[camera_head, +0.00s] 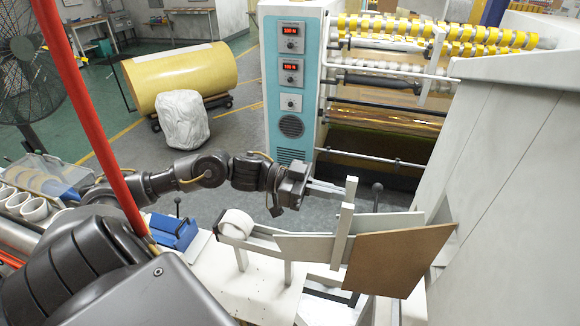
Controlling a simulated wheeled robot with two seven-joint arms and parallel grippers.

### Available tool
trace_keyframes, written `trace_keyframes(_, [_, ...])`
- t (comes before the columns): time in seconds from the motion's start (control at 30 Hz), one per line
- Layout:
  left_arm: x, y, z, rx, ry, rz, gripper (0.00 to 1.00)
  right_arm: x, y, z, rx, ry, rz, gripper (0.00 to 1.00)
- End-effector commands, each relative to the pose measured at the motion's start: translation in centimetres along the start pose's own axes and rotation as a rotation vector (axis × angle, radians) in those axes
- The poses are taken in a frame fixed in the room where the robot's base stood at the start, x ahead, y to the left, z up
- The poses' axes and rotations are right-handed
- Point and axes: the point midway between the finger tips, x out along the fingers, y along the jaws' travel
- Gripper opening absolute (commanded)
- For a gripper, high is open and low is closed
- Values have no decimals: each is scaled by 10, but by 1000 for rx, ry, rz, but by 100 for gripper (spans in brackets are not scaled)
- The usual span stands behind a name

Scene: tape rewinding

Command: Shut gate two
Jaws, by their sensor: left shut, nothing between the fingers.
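My left gripper (340,193) is shut and empty, its fingers pointing right. Its tips are close to a white upright post (345,220) on a sloping white chute (305,246); I cannot tell whether they touch. A white roll (237,223) sits at the chute's left end. A brown board (398,257) stands tilted at the chute's right end. A dark-knobbed lever (377,197) stands behind the chute. No gate is labelled, so I cannot tell which part is gate two. My right gripper is not in view.
A blue and white machine (290,85) with yellow rolls stands behind. A grey wall panel (510,170) closes off the right. A blue block with a handle (173,231) is on the left of the bench. A red pole (90,110) crosses the left side.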

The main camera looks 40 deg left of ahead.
Motion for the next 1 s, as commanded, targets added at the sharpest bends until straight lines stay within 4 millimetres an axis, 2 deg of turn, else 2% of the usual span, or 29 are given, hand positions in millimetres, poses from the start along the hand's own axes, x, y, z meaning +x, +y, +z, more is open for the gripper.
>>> trace_keyframes(0.03, [-1, 0, -17, 2, 2, 1, 0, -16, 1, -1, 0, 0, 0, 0])
trace_keyframes(0.1, [-14, -1, 0, -1, -5, -3, 0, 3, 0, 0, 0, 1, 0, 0])
trace_keyframes(0.37, [-49, -1, -3, 0, -3, 0, 0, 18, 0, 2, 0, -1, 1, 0])
trace_keyframes(0.8, [-87, -1, -8, 0, 4, 0, 0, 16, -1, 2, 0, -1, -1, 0])
trace_keyframes(1.0, [-97, -1, -9, 2, 5, 1, 0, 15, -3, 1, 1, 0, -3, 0])
